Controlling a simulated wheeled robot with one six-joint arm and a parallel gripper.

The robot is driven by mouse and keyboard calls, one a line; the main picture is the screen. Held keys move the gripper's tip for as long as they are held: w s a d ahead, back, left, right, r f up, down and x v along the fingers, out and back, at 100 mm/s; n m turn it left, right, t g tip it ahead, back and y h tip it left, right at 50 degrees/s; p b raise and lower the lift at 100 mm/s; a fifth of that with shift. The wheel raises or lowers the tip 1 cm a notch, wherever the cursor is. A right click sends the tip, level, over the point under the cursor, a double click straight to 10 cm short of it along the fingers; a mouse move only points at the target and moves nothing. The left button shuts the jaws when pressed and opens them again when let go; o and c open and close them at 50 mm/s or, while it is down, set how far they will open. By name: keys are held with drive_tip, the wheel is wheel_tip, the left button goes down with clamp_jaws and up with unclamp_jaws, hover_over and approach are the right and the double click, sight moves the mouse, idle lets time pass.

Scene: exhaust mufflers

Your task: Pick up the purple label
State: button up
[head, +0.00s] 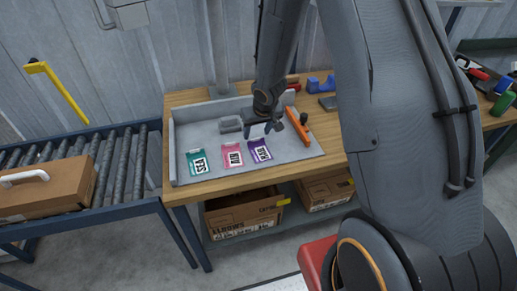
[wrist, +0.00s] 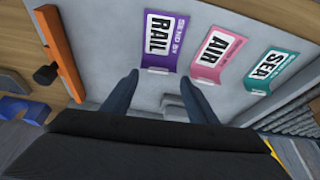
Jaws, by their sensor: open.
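The purple label (head: 260,151) lies flat in the grey tray (head: 215,112), rightmost of three labels in the head view. In the wrist view the purple label (wrist: 164,40) reads RAIL and lies just beyond my fingertips. My gripper (head: 267,127) is above the tray, close to the purple label's back edge. In the wrist view my gripper (wrist: 158,78) has its two fingers spread with nothing between them. I cannot tell its exact height above the tray.
A pink AIR label (head: 233,155) and a green SEA label (head: 198,163) lie left of the purple one. An orange bar (head: 298,127) with a dark knob lies to its right. A small grey block (head: 230,124) sits behind. A roller conveyor (head: 105,165) adjoins the wooden bench (head: 180,97).

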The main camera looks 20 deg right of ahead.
sight(260, 149)
drive_tip(key=b+x, duration=0.3)
drive_tip(key=x, duration=0.2)
drive_tip(key=shift+d+f, duration=0.2)
drive_tip(key=shift+f, duration=0.15)
drive_tip(key=c, duration=1.1)
